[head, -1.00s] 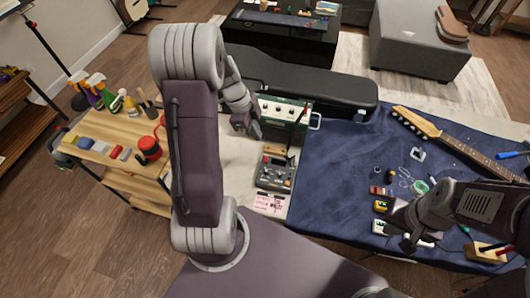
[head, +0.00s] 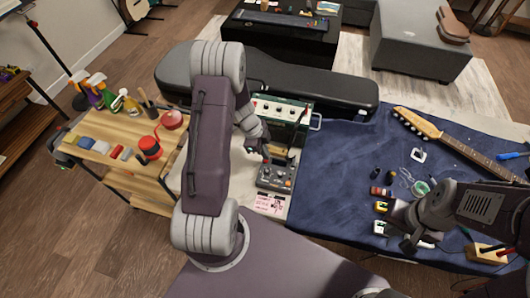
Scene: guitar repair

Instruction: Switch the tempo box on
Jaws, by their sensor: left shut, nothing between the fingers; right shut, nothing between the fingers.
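A grey box with knobs and small buttons (head: 277,177) lies on the pale left part of the bench; it looks like the tempo box, but I cannot read a label. My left gripper (head: 263,152) is shut and empty, just above and left of the grey box's far edge. I cannot tell whether it touches anything. My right gripper (head: 410,243) is shut and empty, low over the front of the blue cloth, near small coloured boxes.
A green-and-white unit with knobs (head: 283,110) stands behind the grey box. A pink-and-white paper (head: 269,203) lies in front. A black guitar case (head: 320,88) runs behind. The blue cloth (head: 335,170) holds a guitar neck (head: 455,142) and small parts.

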